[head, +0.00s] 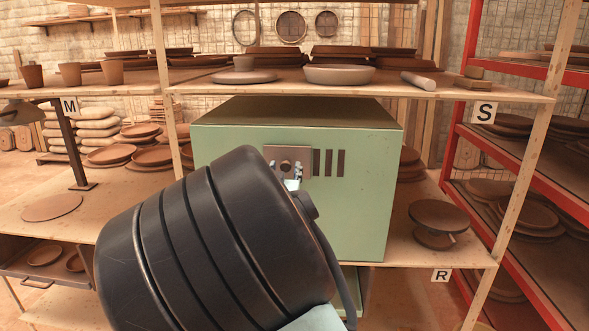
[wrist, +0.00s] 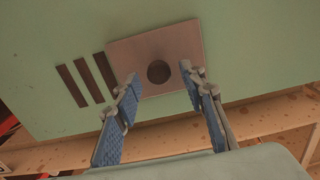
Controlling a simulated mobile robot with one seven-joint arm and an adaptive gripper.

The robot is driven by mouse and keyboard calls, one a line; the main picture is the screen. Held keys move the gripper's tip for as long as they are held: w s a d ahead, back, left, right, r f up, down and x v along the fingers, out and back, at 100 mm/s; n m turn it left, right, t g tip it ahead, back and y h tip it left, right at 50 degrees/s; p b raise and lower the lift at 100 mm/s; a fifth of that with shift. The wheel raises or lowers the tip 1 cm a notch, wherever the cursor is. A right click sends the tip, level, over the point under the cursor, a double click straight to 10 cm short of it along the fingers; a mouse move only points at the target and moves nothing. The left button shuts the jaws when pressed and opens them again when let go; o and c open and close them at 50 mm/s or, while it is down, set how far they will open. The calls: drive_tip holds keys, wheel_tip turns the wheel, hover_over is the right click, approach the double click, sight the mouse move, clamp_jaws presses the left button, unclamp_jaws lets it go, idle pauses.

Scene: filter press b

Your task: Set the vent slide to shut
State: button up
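The vent slide is a flat brownish plate (head: 302,157) on the front of a green cabinet (head: 360,215). It has a dark round spot, a knob or a hole; I cannot tell which. Three dark vent slots (head: 328,163) show uncovered to its right. In the wrist view the plate (wrist: 190,48) lies ahead and the slots (wrist: 87,82) are to its left. My gripper (wrist: 161,78) is open and empty, its blue-padded fingers either side of the dark round spot (wrist: 158,72). Contact cannot be told. In the head view my gripper (head: 293,183) is mostly hidden behind my arm.
A wooden shelf (head: 460,95) with plates and bowls runs just above the cabinet. A dark round stand (head: 438,220) is to the cabinet's right. A red rack (head: 530,180) is at the far right. Clay plates (head: 152,155) sit on the left.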

drive_tip(key=shift+w, duration=0.6)
clamp_jaws()
